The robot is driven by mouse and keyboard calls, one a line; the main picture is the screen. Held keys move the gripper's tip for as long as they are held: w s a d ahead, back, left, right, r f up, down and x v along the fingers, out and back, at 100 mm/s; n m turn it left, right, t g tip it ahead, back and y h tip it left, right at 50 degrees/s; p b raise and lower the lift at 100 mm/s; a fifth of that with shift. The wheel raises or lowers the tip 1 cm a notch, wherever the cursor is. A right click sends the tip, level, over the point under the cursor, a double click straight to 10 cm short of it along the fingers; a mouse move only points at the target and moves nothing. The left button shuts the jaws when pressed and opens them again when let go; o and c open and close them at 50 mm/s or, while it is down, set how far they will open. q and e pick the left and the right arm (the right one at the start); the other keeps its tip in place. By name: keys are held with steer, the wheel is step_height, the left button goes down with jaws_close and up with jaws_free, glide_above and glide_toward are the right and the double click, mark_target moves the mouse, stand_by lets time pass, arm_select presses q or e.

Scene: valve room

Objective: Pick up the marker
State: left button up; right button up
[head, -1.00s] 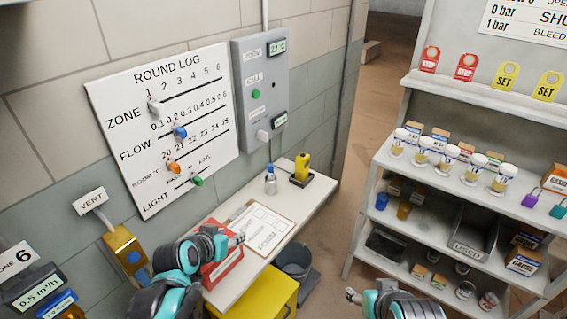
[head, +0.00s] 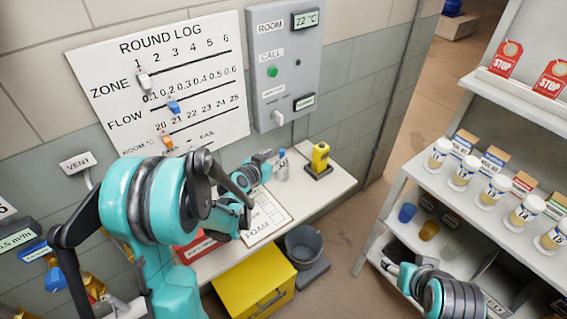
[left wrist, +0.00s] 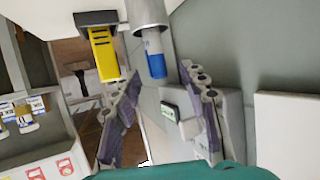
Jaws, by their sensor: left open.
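The marker (head: 281,154), blue with a pale band, stands in a small grey metal cup (head: 283,171) on the wall desk (head: 320,190). In the left wrist view the marker (left wrist: 154,58) sticks out of the cup (left wrist: 148,17), just beyond my fingertips and roughly in line with the gap between them. My left gripper (left wrist: 158,78) is open and empty. In the head view my left gripper (head: 262,165) is beside the cup, on its left, partly hidden by its own arm. My right gripper (head: 388,266) is at the lower right, away from the desk; its jaws are unclear.
A yellow handheld device (head: 320,157) stands in a black base right of the cup. A clipboard (head: 266,218) lies on the desk, with a red box (head: 197,246) beside it. A grey wall panel (head: 286,70) is above. A yellow cabinet (head: 255,280) and grey bucket (head: 304,245) are below.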

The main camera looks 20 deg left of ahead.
mark_target(281, 153)
arm_select(q)
steer(key=b+x, duration=0.1)
steer(key=x, duration=0.4)
steer(key=shift+d+b, duration=0.1)
steer(key=shift+b, duration=0.3)
steer(key=shift+s, duration=0.1)
steer(key=shift+c, duration=0.9)
steer(key=c, duration=0.8)
steer(key=shift+r, duration=0.2)
steer(key=shift+s+d+r+p, duration=0.15)
steer(key=shift+r+p, duration=0.1)
steer(key=shift+p, duration=0.2)
step_height(281, 153, up, 7)
steer(key=p, duration=0.3)
steer(key=shift+p, duration=0.3)
steer(key=s+d+p, duration=0.2)
steer(key=s+d, duration=1)
steer(key=d, duration=0.3)
steer(key=shift+d+f, duration=0.3)
steer(key=shift+f, duration=0.1)
